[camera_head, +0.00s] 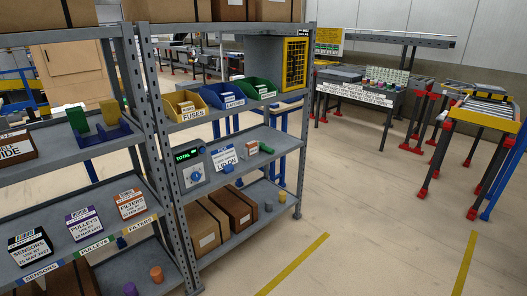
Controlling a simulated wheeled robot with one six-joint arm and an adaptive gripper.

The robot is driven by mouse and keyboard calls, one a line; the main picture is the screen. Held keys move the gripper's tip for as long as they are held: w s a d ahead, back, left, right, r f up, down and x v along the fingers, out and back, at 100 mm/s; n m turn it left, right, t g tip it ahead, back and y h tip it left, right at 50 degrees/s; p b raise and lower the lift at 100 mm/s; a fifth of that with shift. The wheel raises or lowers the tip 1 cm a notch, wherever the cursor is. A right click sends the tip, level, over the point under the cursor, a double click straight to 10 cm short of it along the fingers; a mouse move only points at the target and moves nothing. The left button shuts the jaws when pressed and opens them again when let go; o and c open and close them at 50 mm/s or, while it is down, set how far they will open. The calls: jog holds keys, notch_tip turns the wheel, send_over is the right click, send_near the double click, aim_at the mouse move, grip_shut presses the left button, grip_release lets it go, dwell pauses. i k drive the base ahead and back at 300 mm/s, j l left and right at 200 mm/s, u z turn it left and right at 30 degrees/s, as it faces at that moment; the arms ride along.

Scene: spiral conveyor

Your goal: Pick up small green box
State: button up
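A small green upright block (77,121) stands on the upper shelf of the left rack, at the left end of a blue holder (104,137). A yellow block (110,113) stands beside it on the right. A green open bin (256,89) sits on the upper shelf of the right rack. A small green piece (266,148) lies on the shelf below it; its exact shape is too small to tell. I cannot tell for sure which green thing is the small green box. My gripper is not in view.
Grey shelf racks with upright posts (158,150) fill the left half. Labelled boxes such as sensors (30,247), pulleys (83,223) and filters (130,204) stand on the lower left shelf. Open floor (370,220) with yellow lines lies right; conveyors (482,110) stand behind.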

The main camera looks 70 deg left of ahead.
aim_at(259, 89)
jog(key=u, duration=1.45)
jog(key=i+j+u, duration=0.15)
jog(key=i+u, duration=0.55)
jog(key=i, duration=0.2)
jog(key=i+l+u, duration=0.15)
jog(key=l, duration=0.35)
jog(key=i+l+u, duration=0.2)
jog(key=l, duration=0.3)
jog(key=i+l+u, duration=0.15)
jog(key=l, duration=0.4)
jog(key=i+l+u, duration=0.15)
jog(key=l, duration=0.4)
jog(key=i+l+u, duration=0.2)
jog(key=l, duration=0.4)
jog(key=l+u, duration=0.15)
jog(key=l, duration=0.4)
